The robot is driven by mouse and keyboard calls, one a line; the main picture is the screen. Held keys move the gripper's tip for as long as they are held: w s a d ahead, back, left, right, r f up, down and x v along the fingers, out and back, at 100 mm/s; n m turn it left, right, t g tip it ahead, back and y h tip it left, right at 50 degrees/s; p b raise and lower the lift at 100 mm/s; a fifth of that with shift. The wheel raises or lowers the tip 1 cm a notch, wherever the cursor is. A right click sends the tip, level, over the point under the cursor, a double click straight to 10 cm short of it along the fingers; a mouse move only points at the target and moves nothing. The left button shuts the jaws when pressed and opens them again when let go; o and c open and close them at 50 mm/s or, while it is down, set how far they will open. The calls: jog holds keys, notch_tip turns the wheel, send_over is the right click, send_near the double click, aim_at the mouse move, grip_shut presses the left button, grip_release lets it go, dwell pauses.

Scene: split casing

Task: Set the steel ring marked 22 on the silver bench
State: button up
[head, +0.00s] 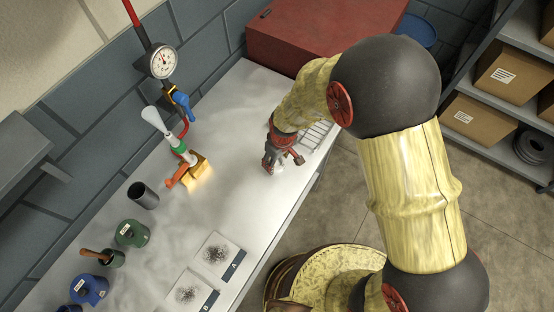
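The silver bench (190,232) runs diagonally from the lower left to the upper middle in the head view. My gripper (272,168) is low over its right part, beside a wire rack (318,136). A small pale patch shows at the fingertips, too small to identify. I cannot tell whether the fingers are open or shut, or whether they hold anything. I cannot make out a steel ring marked 22; my gripper and arm hide part of the bench's right end.
A pipe with a gauge (162,62) and a brass fitting (197,170) stands at the wall. A dark cup (143,195), a green pot (132,233), a blue pot (90,289) and two speckled cards (218,256) occupy the left. A red box (300,32) is at the back.

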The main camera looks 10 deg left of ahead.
jog(key=shift+r, duration=0.1)
jog(key=o, duration=1.6)
jog(key=shift+c, duration=0.2)
notch_tip(320, 180, up, 12)
jog(key=d+p, duration=0.1)
jog(key=shift+s, duration=0.45)
jog(key=shift+d, duration=0.1)
